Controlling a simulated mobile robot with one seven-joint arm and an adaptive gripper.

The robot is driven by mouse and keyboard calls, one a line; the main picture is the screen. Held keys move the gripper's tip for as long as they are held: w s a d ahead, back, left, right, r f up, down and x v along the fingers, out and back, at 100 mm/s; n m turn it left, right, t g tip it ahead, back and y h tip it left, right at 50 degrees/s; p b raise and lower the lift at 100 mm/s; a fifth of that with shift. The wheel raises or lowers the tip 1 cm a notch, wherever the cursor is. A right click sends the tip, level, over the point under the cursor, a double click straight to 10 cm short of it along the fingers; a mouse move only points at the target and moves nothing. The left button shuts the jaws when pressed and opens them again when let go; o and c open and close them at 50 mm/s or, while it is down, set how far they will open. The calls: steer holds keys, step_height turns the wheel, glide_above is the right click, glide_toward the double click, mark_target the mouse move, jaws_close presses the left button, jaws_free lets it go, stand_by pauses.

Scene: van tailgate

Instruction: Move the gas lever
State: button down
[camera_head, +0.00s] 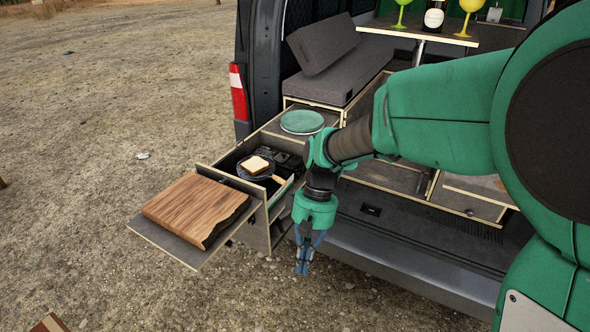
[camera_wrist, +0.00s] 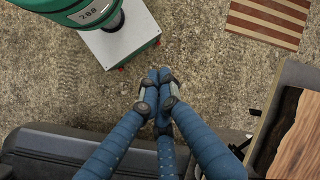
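My gripper (camera_head: 303,268) hangs fingers-down in front of the van's rear bumper, right of the pulled-out kitchen drawer. In the wrist view its blue fingers (camera_wrist: 158,77) come together at the tips with nothing visible between them. A dark stove (camera_head: 287,163) sits in the drawer, with a pan (camera_head: 244,171) holding a slice of bread (camera_head: 256,164). The gas lever cannot be made out; it is too small or hidden. The gripper is apart from the stove, lower and nearer.
A wooden board (camera_head: 196,207) lies on the drawer's front shelf (camera_head: 150,230). A green round lid or plate (camera_head: 302,122) rests on the counter behind. The bumper (camera_head: 415,265) bounds the right side. A table with yellow glasses (camera_head: 469,8) and a bottle (camera_head: 433,17) stands inside. Open gravel lies left.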

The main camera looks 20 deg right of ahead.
steer(key=w+d+r+n+t+p, duration=0.1)
steer(key=w+d+n, duration=0.1)
steer(key=w, duration=0.8)
steer(key=w+d+r+n+p, duration=0.1)
steer(key=w+d+n+p, duration=0.1)
steer(key=w, duration=0.8)
steer(key=n+t+h+p, duration=0.2)
steer(key=n+p, duration=0.4)
steer(key=n, duration=0.4)
glide_above(298, 173)
steer(key=s+d, duration=0.1)
step_height(298, 173, down, 10)
steer(key=shift+w+d+f+n+t+p, duration=0.3)
steer(key=shift+w+d+f+p, duration=0.1)
steer(key=shift+d+f, duration=0.15)
steer(key=shift+f, duration=0.15)
steer(key=shift+w+a+f+b, duration=0.15)
steer(key=shift+f+b, duration=0.6)
steer(key=shift+f, duration=1.05)
steer(key=shift+w+a+f+b, duration=0.15)
steer(key=shift+f+b, duration=0.6)
steer(key=shift+f, duration=1)
steer(key=shift+s+f, duration=0.1)
